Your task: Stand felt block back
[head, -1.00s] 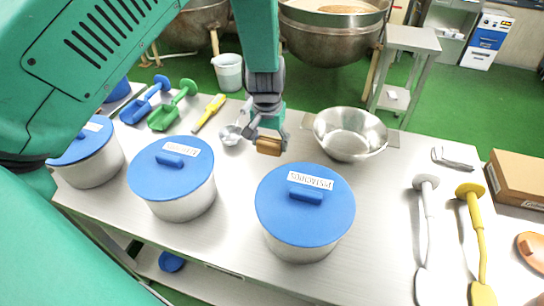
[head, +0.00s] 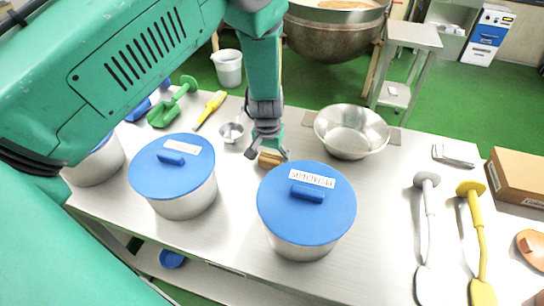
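The felt block (head: 270,160) is a small brown block in the head view, just behind the pistachio-side pot with the blue lid at centre right. My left gripper (head: 268,152) points down from above and is shut on the block. The block lies on its long side, low over the steel table or touching it; I cannot tell which. Its far side is hidden by the fingers. My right gripper is not in view.
Blue-lidded pots (head: 306,210) stand in front, another (head: 175,180) to the left. A steel bowl (head: 350,132) is to the right of the gripper, a small metal cup (head: 231,132) to its left. The table (head: 385,190) is bare between bowl and ladles.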

